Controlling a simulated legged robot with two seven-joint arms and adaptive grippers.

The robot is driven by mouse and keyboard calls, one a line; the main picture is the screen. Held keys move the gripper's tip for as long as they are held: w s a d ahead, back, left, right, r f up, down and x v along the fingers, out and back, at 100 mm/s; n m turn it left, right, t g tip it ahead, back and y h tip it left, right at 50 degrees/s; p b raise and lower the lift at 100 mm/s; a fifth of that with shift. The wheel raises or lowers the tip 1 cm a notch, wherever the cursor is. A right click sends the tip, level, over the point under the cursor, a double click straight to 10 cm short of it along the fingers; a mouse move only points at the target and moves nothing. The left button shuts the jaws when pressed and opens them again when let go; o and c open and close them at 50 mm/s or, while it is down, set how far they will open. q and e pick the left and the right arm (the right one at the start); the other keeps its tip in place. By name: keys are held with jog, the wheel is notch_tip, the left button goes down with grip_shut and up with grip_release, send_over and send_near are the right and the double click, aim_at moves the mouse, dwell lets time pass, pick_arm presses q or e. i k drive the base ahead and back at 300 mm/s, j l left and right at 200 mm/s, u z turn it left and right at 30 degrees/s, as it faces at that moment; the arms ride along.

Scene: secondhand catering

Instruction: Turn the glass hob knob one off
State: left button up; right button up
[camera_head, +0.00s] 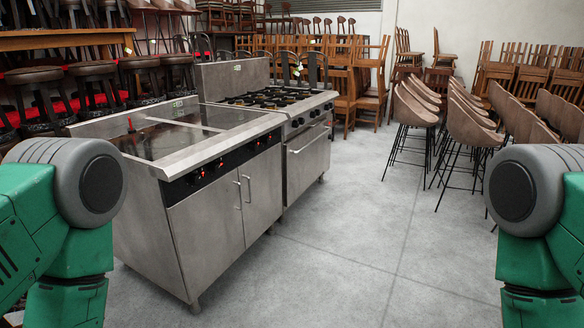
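A steel cooking unit with a dark glass hob (165,142) on top stands left of centre. Its black control panel (222,164) runs along the upper front edge, above two cupboard doors. Several small knobs (200,175) with red-orange marks or lights sit on the panel; their exact settings are too small to read. My green left arm comes in at the left edge and my green right arm at the right edge. Neither gripper shows in the view. Both visible arm parts are apart from the panel in the picture.
A steel gas range (290,110) stands directly behind the hob unit. Bar stools (470,125) fill the right side, and stacked wooden chairs (350,70) stand at the back. Dark stools (95,75) line the left. The grey floor (340,240) before the unit is clear.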

aim_at(195, 179)
jog(key=i+l+u, duration=0.65)
jog(key=i, duration=0.1)
